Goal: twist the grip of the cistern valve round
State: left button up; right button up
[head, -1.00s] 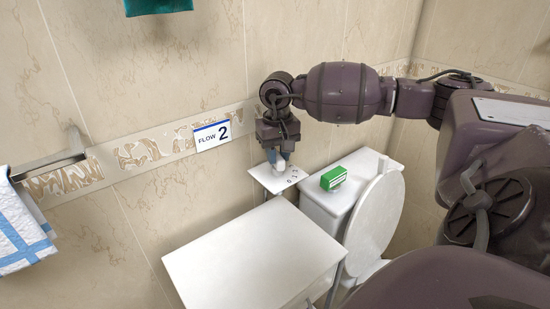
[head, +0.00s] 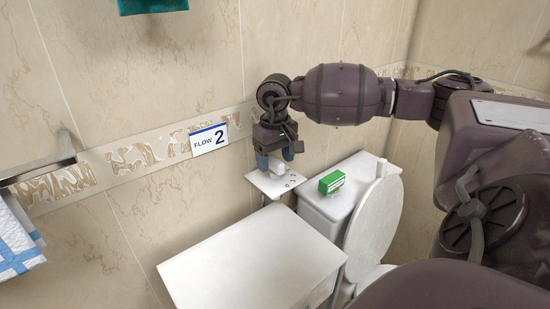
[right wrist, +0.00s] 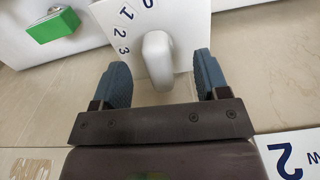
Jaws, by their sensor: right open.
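The cistern valve's grip (head: 278,167) is a white knob on a small white plate (head: 262,184) against the wall. In the right wrist view the grip (right wrist: 157,58) stands on the plate (right wrist: 190,22), which has the figures 0, 1, 2, 3 in an arc to the grip's left. My right gripper (head: 277,160) is over the plate with its blue fingers spread. In the right wrist view the grip appears between the two fingertips (right wrist: 160,62), with gaps on both sides. Which figure the grip points at is not clear. My left gripper is not seen.
A "FLOW 2" sign (head: 209,140) is on the wall to the left. A green box (head: 331,182) sits on the white cistern (head: 350,172), beside the raised toilet lid (head: 374,222). A white-topped table (head: 250,260) stands in front. A towel (head: 15,245) hangs on a rail at left.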

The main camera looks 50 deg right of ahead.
jog(key=shift+r, duration=0.1)
jog(key=shift+r+p, duration=0.85)
jog(key=shift+r, duration=2.6)
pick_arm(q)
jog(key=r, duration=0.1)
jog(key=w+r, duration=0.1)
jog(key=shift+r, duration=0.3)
pick_arm(e)
jog(key=shift+f, duration=0.1)
